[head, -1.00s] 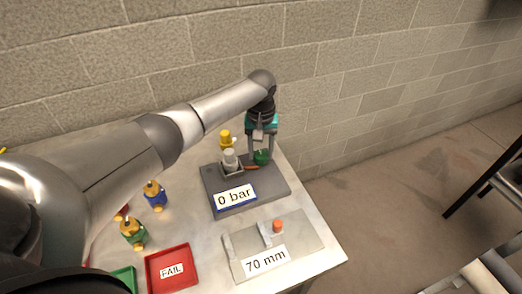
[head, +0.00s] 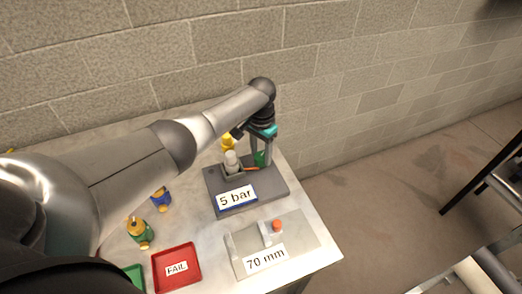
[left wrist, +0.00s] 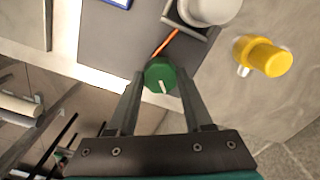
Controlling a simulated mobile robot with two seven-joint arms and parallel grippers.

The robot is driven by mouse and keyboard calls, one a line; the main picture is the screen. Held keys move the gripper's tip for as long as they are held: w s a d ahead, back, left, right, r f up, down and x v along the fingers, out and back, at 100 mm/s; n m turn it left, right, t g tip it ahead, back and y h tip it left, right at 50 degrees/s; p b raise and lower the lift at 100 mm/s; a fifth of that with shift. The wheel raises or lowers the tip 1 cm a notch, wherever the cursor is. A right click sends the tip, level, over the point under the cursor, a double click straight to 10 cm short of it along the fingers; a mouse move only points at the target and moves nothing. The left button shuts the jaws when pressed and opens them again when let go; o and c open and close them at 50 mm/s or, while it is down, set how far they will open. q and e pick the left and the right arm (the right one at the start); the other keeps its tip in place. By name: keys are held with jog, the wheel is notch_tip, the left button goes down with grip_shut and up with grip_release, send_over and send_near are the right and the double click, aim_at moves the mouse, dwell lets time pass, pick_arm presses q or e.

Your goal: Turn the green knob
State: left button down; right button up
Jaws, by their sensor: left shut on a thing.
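The green knob (left wrist: 160,76) sits on the grey test fixture (left wrist: 110,40), with a white mark on its top. In the head view the knob (head: 260,158) is partly covered by the fingers. My left gripper (head: 257,155) comes down on it from above and is shut on it. In the left wrist view both fingers of my left gripper (left wrist: 158,85) press against the knob's sides. The sign (head: 236,197) on the fixture reads "5 bar". My right gripper is not in view.
A white capped part (head: 231,162) and a yellow part (head: 227,142) stand close beside the knob. A second fixture reads "70 mm" (head: 266,259). The wall is behind.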

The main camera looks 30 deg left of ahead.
aim_at(261, 156)
pick_arm(q)
jog(key=shift+m, duration=1.9)
jog(key=shift+w, duration=0.1)
jog(key=shift+c, duration=1.5)
grip_release()
notch_tip(261, 156, up, 15)
jog(key=p, duration=0.2)
jog(key=shift+r+p, duration=0.15)
jog(key=shift+p, duration=0.2)
jog(key=shift+d, duration=0.1)
